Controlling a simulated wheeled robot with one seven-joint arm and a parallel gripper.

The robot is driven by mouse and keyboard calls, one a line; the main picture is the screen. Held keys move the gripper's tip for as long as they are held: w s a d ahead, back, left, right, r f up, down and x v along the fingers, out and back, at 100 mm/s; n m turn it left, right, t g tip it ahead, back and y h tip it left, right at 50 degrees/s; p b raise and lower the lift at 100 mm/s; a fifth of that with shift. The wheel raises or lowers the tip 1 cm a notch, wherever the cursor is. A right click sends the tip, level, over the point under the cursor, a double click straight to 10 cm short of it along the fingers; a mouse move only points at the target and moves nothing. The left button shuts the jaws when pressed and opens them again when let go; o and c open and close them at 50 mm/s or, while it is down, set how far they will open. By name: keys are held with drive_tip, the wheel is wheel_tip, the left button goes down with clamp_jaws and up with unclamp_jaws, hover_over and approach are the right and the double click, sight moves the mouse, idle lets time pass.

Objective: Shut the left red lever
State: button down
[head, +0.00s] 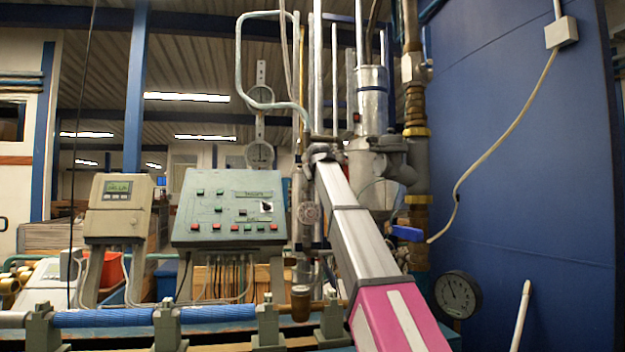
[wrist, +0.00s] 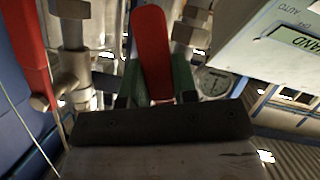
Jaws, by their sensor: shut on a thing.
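A long red lever (wrist: 152,40) stands in the middle of the wrist view, its near end between the two green fingers of my gripper (wrist: 157,86). My gripper is shut on this lever. A second red lever (wrist: 32,50) shows at the left edge of the wrist view, apart from my gripper. The held lever is the one nearer the control panel. In the head view my arm reaches up to the pipework, and my gripper (head: 320,152) is small there. I cannot make out either red lever in the head view.
A control panel (head: 228,208) with buttons and a meter box (head: 117,208) stand to the left. Metal pipes and a silver cylinder (head: 372,98) crowd around my gripper. A blue handle (head: 407,233), a gauge (head: 457,295) and a blue wall (head: 535,150) lie to the right.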

drive_tip(key=d+n+h, duration=0.1)
drive_tip(key=d+r+n+t+h, duration=0.1)
drive_tip(key=n, duration=0.1)
drive_tip(key=shift+w+r, duration=0.15)
drive_tip(key=shift+w, duration=0.05)
drive_tip(key=shift+w+d+r+n+t+h, duration=0.1)
drive_tip(key=shift+d+r+n+t+h, duration=0.2)
drive_tip(key=shift+n, duration=0.4)
drive_tip(key=shift+s+d+r+n+t+h, duration=0.15)
drive_tip(key=shift+r+n+h, duration=0.2)
drive_tip(key=shift+n, duration=0.35)
drive_tip(key=shift+w+d+r+n+t+h, duration=0.15)
drive_tip(key=shift+r+n+t, duration=0.2)
drive_tip(key=shift+n, duration=0.35)
drive_tip(key=shift+r, duration=0.15)
drive_tip(key=c, duration=0.9)
unclamp_jaws()
drive_tip(key=v, duration=1)
drive_tip(key=shift+s, duration=0.35)
